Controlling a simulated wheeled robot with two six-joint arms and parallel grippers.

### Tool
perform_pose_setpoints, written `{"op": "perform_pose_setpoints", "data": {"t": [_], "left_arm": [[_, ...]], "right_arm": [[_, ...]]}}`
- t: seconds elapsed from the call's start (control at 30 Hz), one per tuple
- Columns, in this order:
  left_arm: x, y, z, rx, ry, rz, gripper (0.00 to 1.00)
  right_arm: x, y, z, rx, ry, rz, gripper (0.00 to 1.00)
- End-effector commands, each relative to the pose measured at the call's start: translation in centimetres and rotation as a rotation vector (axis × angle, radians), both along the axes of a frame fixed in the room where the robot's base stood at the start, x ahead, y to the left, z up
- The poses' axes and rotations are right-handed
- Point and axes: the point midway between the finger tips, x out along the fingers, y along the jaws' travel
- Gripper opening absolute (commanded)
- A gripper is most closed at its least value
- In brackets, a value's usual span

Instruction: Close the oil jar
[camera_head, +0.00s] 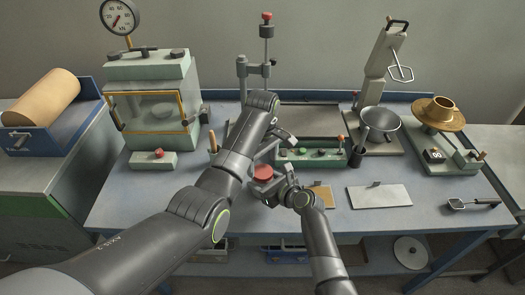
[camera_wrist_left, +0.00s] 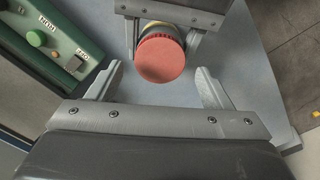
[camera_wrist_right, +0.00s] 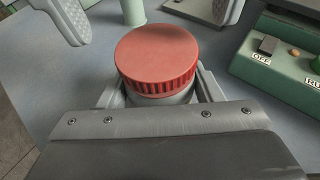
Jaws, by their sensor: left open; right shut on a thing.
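The oil jar has a ribbed red lid (camera_head: 263,172) on top, over a pale body (camera_wrist_right: 165,98) mostly hidden below it. The lid also shows in the left wrist view (camera_wrist_left: 160,58) and large in the right wrist view (camera_wrist_right: 157,55). My right gripper (camera_wrist_right: 160,92) is shut on the jar body under the lid. My left gripper (camera_wrist_left: 160,85) is open and empty close to the lid, its fingers apart and not touching it. The left fingers (camera_wrist_right: 140,18) also show beyond the jar. I cannot tell how tightly the lid sits.
A green control box (camera_head: 310,152) stands just behind the jar. A pale plate (camera_head: 379,195) lies to the right.

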Motion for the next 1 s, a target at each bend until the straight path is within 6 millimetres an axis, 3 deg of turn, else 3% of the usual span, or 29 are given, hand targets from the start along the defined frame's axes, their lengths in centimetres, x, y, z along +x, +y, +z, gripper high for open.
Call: {"op": "perform_pose_setpoints", "data": {"t": [0.2,0.57,0.9,1.0], "left_arm": [[0.0,0.0,-2.4,0.001,0.002,-0.001,0.73],[0.0,0.0,-2.9,-0.001,0.001,-0.001,0.73],[0.0,0.0,-2.8,-0.001,0.001,-0.001,0.3],[0.0,0.0,-2.8,-0.001,0.001,-0.005,0.27]], "right_arm": [[0.0,0.0,-0.1,-0.001,0.002,0.0,0.0],[-0.1,0.0,-0.1,-0.001,0.002,0.0,0.0],[0.0,0.0,-0.1,-0.001,0.002,0.0,0.0],[0.0,0.0,-0.1,-0.001,0.002,0.0,0.0]]}}
